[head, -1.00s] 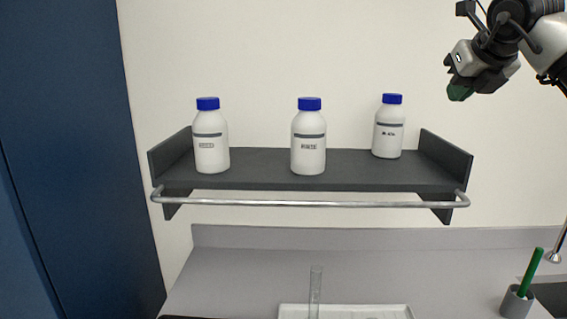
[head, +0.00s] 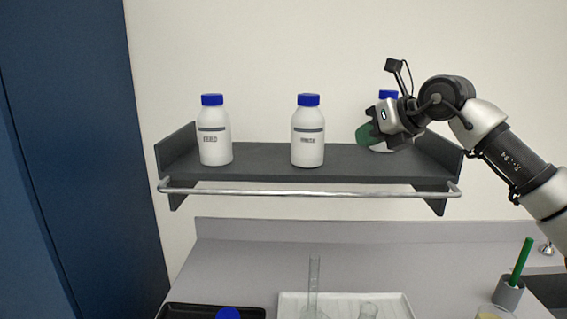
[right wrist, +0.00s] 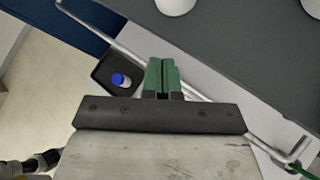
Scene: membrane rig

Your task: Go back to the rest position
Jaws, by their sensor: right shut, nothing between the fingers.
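My right gripper (head: 367,136) is in front of the right end of the dark wall shelf (head: 270,177), before the right-hand bottle. Its green fingers (right wrist: 161,76) are together and empty in the right wrist view. My left gripper is not in view. On the shelf stand three white bottles with blue caps: the left one (head: 214,130), labelled FEED, the middle one (head: 308,132) and the right one (head: 378,146). The right bottle is mostly hidden behind my gripper; its cap and a part of its body show.
A steel rail (head: 310,193) runs along the shelf front. Below, the counter holds a black tray (head: 180,309) with a blue-capped bottle (head: 228,314) at it, a white tray (head: 385,297) with glassware, and a grey cup (head: 508,293) with a green stick. A blue panel (head: 70,150) stands left.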

